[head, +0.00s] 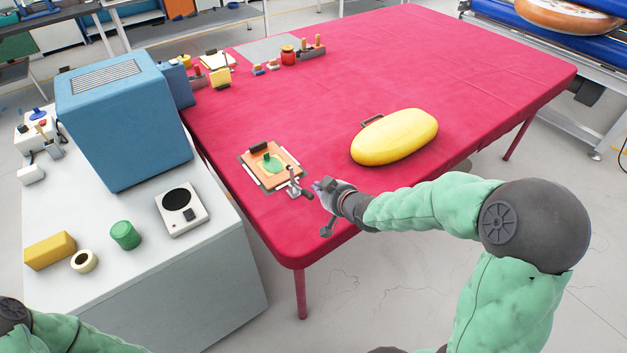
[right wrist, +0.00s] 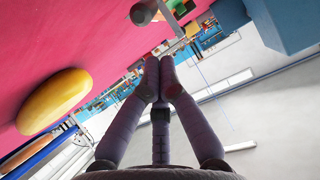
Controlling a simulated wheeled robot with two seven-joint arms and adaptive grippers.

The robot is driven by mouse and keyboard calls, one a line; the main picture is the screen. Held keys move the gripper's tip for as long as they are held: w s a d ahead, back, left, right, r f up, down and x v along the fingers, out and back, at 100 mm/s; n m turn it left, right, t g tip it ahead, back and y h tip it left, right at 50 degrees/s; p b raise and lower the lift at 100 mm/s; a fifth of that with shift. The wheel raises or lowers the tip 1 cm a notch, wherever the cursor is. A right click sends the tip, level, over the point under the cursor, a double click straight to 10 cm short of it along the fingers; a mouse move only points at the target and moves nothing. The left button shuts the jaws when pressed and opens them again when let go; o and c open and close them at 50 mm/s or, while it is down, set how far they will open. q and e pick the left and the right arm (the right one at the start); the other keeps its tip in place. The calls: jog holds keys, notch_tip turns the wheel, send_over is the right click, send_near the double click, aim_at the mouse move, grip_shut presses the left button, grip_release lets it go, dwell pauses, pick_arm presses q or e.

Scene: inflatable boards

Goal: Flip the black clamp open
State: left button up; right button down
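An orange board (head: 250,172) with a green piece (head: 270,163) on it lies at the table's near left corner. A metal clamp (head: 293,184) with a dark handle stands at its near right corner; the handle's end (right wrist: 144,12) and a metal bar (right wrist: 170,20) show at the top of the right wrist view. A black bar (head: 258,147) lies at the board's far edge. My right gripper (head: 318,186) is just right of the clamp; in the wrist view its fingertips (right wrist: 159,66) are together, with nothing seen between them, apart from the handle. My left gripper is out of view.
A yellow oval inflatable (head: 394,137) lies on the red table (head: 440,70), right of the board. Small items and a red jar (head: 288,54) stand farther back. A blue box (head: 122,115) is on the grey cabinet at left. The table's right half is clear.

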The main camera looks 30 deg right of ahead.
jog(key=s+p, duration=0.1)
jog(key=s, duration=0.4)
jog(key=shift+s+d+r, duration=0.1)
jog(key=shift+s+d, duration=0.05)
jog(key=shift+s, duration=0.2)
